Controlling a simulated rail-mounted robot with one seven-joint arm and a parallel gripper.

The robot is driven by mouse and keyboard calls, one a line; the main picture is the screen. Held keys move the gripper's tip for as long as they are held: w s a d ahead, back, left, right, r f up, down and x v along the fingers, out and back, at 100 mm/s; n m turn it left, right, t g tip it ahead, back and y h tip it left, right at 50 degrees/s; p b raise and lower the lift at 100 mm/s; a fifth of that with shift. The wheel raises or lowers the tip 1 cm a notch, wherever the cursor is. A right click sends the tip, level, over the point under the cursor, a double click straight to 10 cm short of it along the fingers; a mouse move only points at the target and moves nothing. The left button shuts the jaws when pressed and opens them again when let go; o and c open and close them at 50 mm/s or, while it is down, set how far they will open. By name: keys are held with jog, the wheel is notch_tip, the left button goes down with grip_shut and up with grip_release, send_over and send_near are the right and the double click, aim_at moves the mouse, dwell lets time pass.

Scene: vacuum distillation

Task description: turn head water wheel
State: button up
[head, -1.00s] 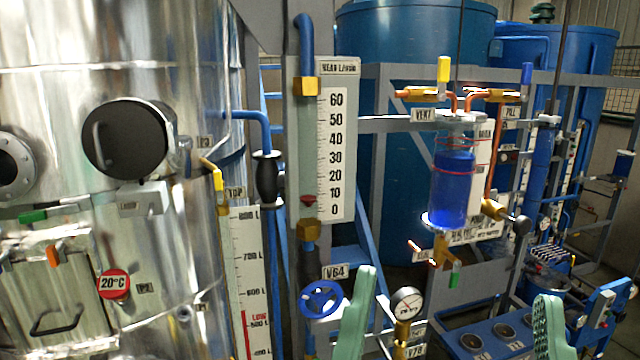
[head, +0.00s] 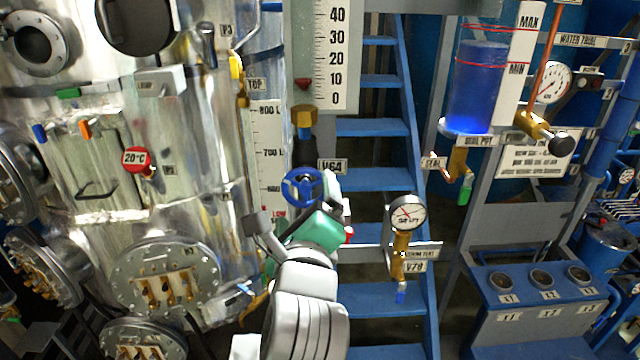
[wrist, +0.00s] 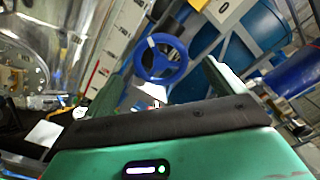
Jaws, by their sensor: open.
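The head water wheel (head: 302,187) is a small blue spoked handwheel beside the V64 label, below the white flow scale. It also shows in the wrist view (wrist: 160,60), ahead of my gripper and roughly between its two green fingers. My gripper (wrist: 158,88) is open, with nothing between the fingers. In the head view my gripper (head: 298,215) is just below the wheel, and its green body is close to the wheel's lower rim. I cannot tell whether a finger touches the wheel.
The white flow scale (head: 325,60) and its brass fitting (head: 304,121) stand above the wheel. A pressure gauge (head: 406,215) on a brass valve is to the right. The steel vessel (head: 190,215) is close on the left. Blue stairs (head: 372,127) are behind.

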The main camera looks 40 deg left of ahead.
aim_at(305, 190)
jog(key=p+x, duration=0.1)
jog(key=x, duration=0.5)
jog(key=shift+a+r, duration=0.1)
jog(key=shift+r, duration=0.05)
jog(key=shift+w+a, duration=0.35)
jog(key=shift+w, duration=0.1)
jog(key=c, duration=1)
